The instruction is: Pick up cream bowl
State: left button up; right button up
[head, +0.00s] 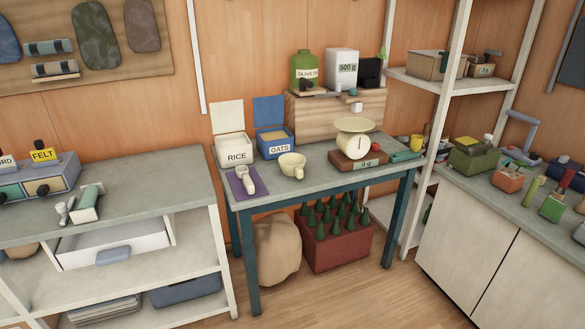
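A shallow cream dish (354,125) also sits on top of a round cream dial scale (355,145); I cannot tell for certain which of the two is the cream bowl. Neither of my grippers is in view.
White RICE bin (237,156) and blue OATS bin (274,146) stand open behind the vessel. A white scoop (244,180) lies on the mat. A red crate of bottles (335,250) and a sack (277,248) sit below.

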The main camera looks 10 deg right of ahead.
aim_at(291, 163)
jog(key=i+l+u, duration=0.1)
jog(key=i, duration=0.4)
jog(key=i+l+u, duration=0.1)
jog(key=i+l, duration=0.2)
jog(key=i, duration=0.2)
jog(key=i+l+u, duration=0.1)
jog(key=i+l, duration=0.2)
jog(key=i, duration=0.2)
